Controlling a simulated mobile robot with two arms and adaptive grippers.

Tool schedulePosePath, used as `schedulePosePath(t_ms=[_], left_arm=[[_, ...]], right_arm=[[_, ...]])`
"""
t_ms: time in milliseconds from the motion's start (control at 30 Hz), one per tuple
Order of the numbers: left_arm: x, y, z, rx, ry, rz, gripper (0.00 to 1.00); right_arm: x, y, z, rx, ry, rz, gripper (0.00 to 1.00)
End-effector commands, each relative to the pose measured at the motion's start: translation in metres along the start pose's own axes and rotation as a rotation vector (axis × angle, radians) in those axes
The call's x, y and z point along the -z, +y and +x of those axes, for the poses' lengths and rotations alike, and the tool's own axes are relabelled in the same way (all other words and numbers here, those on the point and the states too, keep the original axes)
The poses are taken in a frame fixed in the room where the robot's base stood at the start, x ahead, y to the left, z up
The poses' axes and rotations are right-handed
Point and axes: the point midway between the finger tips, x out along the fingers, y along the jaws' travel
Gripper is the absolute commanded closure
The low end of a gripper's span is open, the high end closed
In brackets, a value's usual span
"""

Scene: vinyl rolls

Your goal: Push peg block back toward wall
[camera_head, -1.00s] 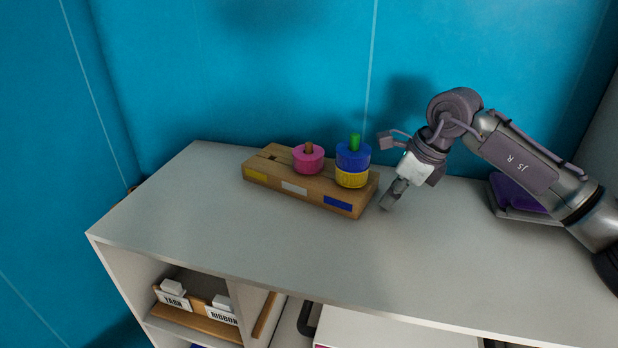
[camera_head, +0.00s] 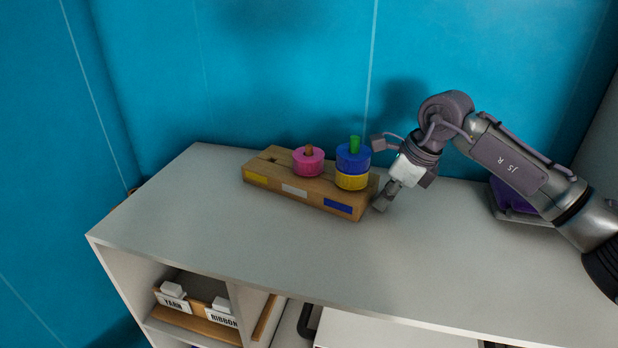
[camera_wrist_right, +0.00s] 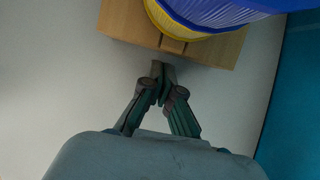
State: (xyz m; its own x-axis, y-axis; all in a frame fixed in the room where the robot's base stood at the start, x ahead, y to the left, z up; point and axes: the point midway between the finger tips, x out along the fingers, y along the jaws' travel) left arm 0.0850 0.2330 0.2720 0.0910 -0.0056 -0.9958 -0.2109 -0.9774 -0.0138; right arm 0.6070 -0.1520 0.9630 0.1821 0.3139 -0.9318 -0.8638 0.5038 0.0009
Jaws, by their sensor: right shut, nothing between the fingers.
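The wooden peg block (camera_head: 262,183) lies on the grey counter top, with yellow, white and blue labels along its front. A pink roll (camera_head: 308,161) sits around its middle peg. A blue roll (camera_head: 352,160) is stacked on a yellow roll (camera_head: 351,181) around the green-topped right peg. My right gripper (camera_head: 380,206) is shut and empty, low beside the block's right end. In the right wrist view the shut fingertips (camera_wrist_right: 160,67) are close to the block's end face (camera_wrist_right: 125,25); I cannot tell whether they touch. My left gripper is not in view.
The blue wall (camera_head: 270,80) rises behind the counter (camera_head: 240,250), with a narrow strip behind the block. A purple item (camera_head: 508,196) stands at the right behind my arm. Shelf bins labelled yarn and ribbon (camera_head: 195,306) are below. The counter front is clear.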

Motion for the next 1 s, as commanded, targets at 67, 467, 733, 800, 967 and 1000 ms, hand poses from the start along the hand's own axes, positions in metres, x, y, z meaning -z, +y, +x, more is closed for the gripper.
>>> schedulePosePath(t_ms=[67, 467, 733, 800, 967, 1000], left_arm=[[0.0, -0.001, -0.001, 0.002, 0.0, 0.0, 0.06], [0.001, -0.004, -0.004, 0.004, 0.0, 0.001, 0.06], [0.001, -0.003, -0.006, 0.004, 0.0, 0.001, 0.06], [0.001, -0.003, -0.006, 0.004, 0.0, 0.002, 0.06], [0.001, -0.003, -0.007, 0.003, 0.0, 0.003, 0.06], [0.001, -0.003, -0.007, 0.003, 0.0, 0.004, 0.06]], right_arm=[[-0.003, 0.0, 0.001, 0.0, 0.0, 0.0, 1.0], [-0.016, 0.0, 0.006, 0.001, 0.0, 0.0, 1.0], [-0.025, 0.0, 0.009, 0.0, -0.001, -0.001, 1.0], [-0.028, 0.0, 0.01, 0.0, -0.001, 0.0, 1.0], [-0.032, 0.0, 0.012, 0.0, -0.002, -0.001, 1.0], [-0.032, 0.0, 0.012, 0.0, -0.002, -0.001, 1.0]])
